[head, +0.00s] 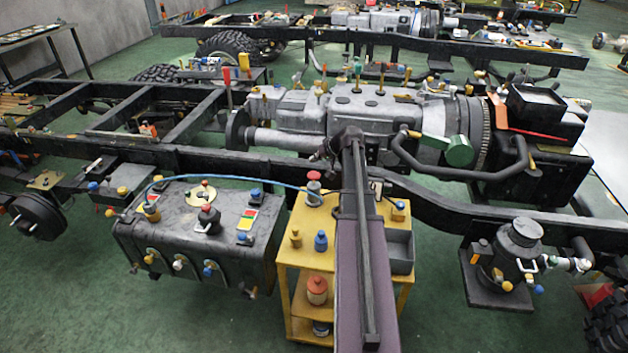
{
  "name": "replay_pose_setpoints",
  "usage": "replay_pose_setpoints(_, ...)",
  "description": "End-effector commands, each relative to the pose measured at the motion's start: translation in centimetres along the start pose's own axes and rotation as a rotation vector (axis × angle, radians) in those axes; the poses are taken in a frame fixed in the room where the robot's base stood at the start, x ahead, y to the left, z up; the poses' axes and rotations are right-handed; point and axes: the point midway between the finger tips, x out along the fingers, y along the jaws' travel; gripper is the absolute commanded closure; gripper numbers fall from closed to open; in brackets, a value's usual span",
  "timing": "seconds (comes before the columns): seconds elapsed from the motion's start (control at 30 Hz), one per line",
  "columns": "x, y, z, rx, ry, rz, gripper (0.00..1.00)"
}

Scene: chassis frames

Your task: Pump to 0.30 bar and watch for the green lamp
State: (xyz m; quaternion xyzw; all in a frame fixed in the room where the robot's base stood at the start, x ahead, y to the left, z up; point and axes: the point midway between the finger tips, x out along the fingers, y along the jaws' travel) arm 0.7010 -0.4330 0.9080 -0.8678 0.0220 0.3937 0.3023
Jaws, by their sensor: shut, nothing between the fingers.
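A grey tank (190,240) hangs on the near side of the chassis frame. On its top are a red-topped fitting (208,218), a pale round disc (201,191) and a small red, yellow and green panel (247,219). A blue hose (240,178) arches from the tank toward a yellow cart (292,255). A red-capped grey device (314,188), perhaps the pump, stands on the cart's back edge. No pressure reading or lit green lamp can be made out. My gripper (322,157) is small and dark at the arm's far end, shut and empty, above and behind the red-capped device.
My arm crosses the cart and hides part of its top. The cart also holds a blue-capped piece (321,241), a grey tray (400,250) and a red-lidded jar (317,290). A gearbox (370,115) lies behind; a dark filter-like unit (505,260) stands right. Green floor is clear in front.

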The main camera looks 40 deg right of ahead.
Motion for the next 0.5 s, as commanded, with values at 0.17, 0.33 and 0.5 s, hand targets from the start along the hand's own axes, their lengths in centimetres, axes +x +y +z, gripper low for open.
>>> replay_pose_setpoints(0.17, 1.4, 1.0, 1.0, 0.0, 0.0, 0.0, 1.0)
replay_pose_setpoints(0.33, 2.2, 1.6, 1.6, 0.0, 0.0, 0.0, 1.0)
replay_pose_setpoints(0.5, 2.6, 1.9, 1.9, 0.0, 0.0, 0.0, 1.0)
